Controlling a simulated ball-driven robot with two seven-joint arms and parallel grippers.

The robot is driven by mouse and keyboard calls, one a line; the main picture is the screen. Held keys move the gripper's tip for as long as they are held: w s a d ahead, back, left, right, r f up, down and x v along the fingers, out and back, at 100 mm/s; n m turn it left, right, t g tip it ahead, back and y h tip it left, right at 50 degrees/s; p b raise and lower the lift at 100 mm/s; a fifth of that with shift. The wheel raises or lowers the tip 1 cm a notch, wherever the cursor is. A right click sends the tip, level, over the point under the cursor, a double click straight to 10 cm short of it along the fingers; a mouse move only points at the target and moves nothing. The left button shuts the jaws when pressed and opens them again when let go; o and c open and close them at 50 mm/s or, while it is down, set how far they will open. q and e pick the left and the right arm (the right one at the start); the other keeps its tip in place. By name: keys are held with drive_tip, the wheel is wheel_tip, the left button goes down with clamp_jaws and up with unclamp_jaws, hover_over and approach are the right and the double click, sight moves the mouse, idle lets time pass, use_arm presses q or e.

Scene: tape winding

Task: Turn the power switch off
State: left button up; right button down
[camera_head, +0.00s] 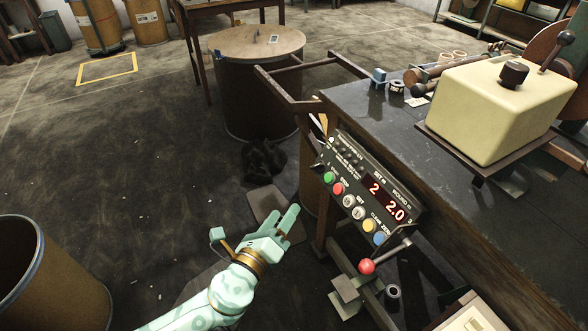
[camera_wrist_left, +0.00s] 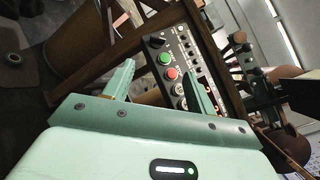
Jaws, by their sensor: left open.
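The dark control panel (camera_head: 352,160) is mounted on the bench's near side, tilted, with lit red digits. A black knob (camera_wrist_left: 157,41), which looks like the power switch, sits at the panel's end beside the green button (camera_wrist_left: 165,59); it also shows small and dark in the head view (camera_head: 317,170). The red button (camera_head: 338,188) is beyond the green one. My left gripper (camera_head: 290,217) is open and empty, in front of and below the panel's left end, apart from it. In the left wrist view its fingers (camera_wrist_left: 159,64) point toward the panel. The knob's exact setting is unclear.
A red-ball lever (camera_head: 367,266) sticks out below the panel. The workbench (camera_head: 358,97) carries a cream machine housing (camera_head: 500,105). A wooden-topped drum (camera_head: 257,42) stands behind, and an open barrel (camera_head: 40,270) stands at lower left. The floor left of my arm is mostly clear.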

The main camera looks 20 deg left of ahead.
use_arm(q)
drive_tip(key=b, duration=0.2)
approach(315, 167)
drive_tip(key=w, duration=0.4)
drive_tip(key=w+b, duration=0.1)
drive_tip(key=w, duration=0.2)
drive_tip(key=shift+w+d+f, duration=0.2)
drive_tip(key=shift+w, duration=0.15)
drive_tip(key=shift+w+r, duration=0.1)
drive_tip(key=shift+w, duration=0.2)
use_arm(e)
drive_tip(key=shift+n+h, duration=0.3)
drive_tip(key=shift+n, duration=0.2)
drive_tip(key=w, duration=0.4)
drive_tip(key=shift+w+d+f, duration=0.2)
drive_tip(key=shift+w+f, duration=0.15)
drive_tip(key=shift+w, duration=0.05)
use_arm(q)
drive_tip(key=c, duration=1)
